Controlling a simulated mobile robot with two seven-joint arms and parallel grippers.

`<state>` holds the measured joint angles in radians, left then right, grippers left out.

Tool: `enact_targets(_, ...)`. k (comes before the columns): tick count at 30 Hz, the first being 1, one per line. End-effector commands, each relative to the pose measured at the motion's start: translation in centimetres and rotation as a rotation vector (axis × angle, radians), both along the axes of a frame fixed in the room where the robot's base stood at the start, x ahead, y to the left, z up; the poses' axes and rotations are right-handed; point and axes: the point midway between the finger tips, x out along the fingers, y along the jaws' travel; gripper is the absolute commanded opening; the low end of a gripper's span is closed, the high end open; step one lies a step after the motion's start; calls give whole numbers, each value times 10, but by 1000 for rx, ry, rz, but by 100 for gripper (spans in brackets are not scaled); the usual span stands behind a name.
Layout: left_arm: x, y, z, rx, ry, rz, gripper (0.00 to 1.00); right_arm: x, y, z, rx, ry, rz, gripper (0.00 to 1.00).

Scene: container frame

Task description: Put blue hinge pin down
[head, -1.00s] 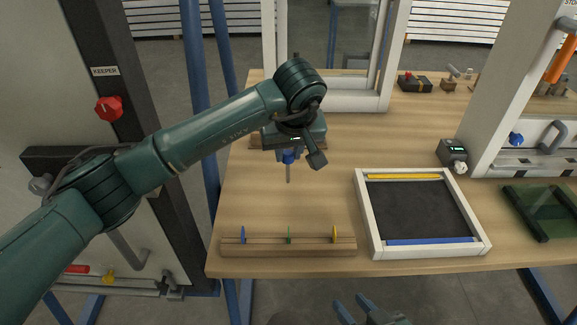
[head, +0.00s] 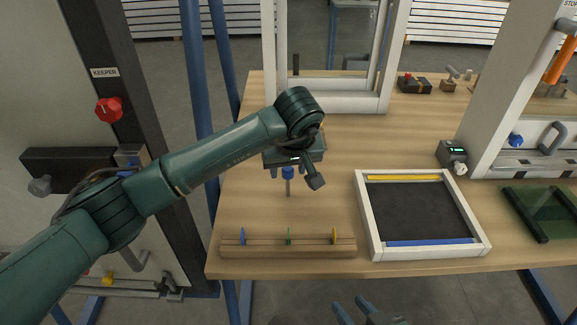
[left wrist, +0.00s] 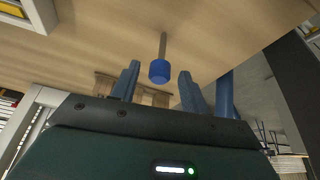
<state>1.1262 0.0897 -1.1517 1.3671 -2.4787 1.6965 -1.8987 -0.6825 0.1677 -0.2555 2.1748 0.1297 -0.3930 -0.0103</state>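The blue hinge pin (head: 288,173) has a blue head and a thin grey shaft pointing down over the wooden table. My left gripper (head: 288,175) is above and around the pin's head. In the left wrist view the pin's head (left wrist: 159,71) sits between the two fingers (left wrist: 158,88), with a gap on each side, so the gripper is open and not holding it. I cannot tell whether the shaft tip touches the table. My right gripper (head: 355,309) is at the bottom edge, open and empty, its fingers apart.
A wooden rack (head: 260,252) with blue, green and yellow pieces stands at the table's front edge. A white-framed tray (head: 365,222) with a dark mat lies to its right. A white frame (head: 350,103) stands behind. The table (head: 235,205) between pin and rack is clear.

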Motion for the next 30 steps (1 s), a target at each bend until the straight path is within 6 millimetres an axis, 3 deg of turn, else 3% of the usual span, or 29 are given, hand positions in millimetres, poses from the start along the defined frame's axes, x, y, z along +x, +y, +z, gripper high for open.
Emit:
enact_targets(8,-1,0,6,-1,-1,0,45,0,0,3,-3,-3,1,36)
enact_targets(21,-32,-7,84,0,-5,-1,45,0,0,-2,5,-2,-1,36)
enact_targets(30,-45,-9,112,1,-1,1,45,0,0,-2,9,-2,-2,36)
